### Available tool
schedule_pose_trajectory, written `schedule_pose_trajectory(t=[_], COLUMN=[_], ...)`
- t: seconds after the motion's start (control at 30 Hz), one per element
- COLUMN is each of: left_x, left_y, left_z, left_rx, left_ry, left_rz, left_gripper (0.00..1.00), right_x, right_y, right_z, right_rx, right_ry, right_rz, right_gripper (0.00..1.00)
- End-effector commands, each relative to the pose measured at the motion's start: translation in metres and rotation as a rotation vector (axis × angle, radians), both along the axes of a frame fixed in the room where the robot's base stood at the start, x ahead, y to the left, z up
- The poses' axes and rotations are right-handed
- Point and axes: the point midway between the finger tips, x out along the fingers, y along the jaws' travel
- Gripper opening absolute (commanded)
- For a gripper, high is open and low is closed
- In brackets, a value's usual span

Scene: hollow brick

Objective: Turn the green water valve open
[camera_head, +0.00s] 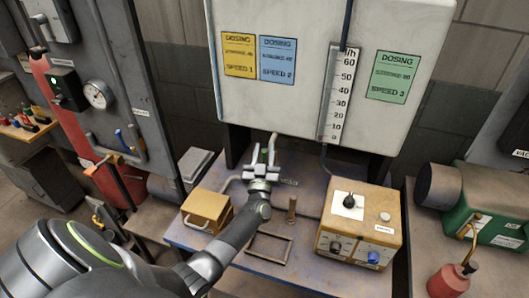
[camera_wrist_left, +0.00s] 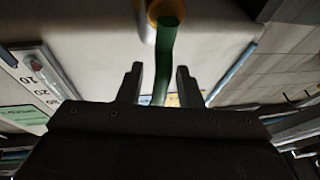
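My left gripper (camera_head: 264,156) is over the blue worktable, in front of the lower edge of the white tank panel. Its fingers (camera_wrist_left: 158,84) are apart in the left wrist view. A green handle-like bar (camera_wrist_left: 163,60), which appears to be the valve handle, runs between them, with a gap at the left finger and little or none visible at the right. Its far end meets a yellow-orange round part (camera_wrist_left: 167,10). Whether a finger touches the bar is unclear. In the head view I cannot make out the green valve; my gripper may hide it. My right gripper is not in view.
On the worktable (camera_head: 305,190) are a yellow box with a handle (camera_head: 206,211), a yellow control box with knobs (camera_head: 361,222), a small brown post (camera_head: 292,210) and a dark frame (camera_head: 270,248). A gauge scale (camera_head: 339,98) hangs on the panel. A green machine (camera_head: 490,208) stands right.

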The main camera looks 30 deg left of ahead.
Motion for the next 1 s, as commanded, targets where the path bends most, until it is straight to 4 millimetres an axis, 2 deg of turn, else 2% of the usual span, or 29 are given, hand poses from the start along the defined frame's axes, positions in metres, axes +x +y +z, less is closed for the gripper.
schedule_pose_trajectory(t=[0.2, 0.37, 0.8, 1.0], left_x=[-0.002, -0.018, -0.105, -0.133], left_y=[-0.001, -0.009, -0.049, -0.063], left_z=[-0.001, -0.01, -0.051, -0.063], left_rx=[0.001, 0.0, -0.003, -0.001], left_ry=[-0.001, 0.001, 0.002, 0.002], left_rz=[0.0, 0.0, 0.001, 0.001], left_gripper=[0.32, 0.32, 0.32, 0.32], right_x=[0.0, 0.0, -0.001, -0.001], right_y=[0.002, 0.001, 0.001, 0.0], right_z=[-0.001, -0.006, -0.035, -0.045], right_rx=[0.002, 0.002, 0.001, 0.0], right_ry=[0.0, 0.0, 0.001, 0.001], right_rz=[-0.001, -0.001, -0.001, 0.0], right_gripper=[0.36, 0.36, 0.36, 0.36])
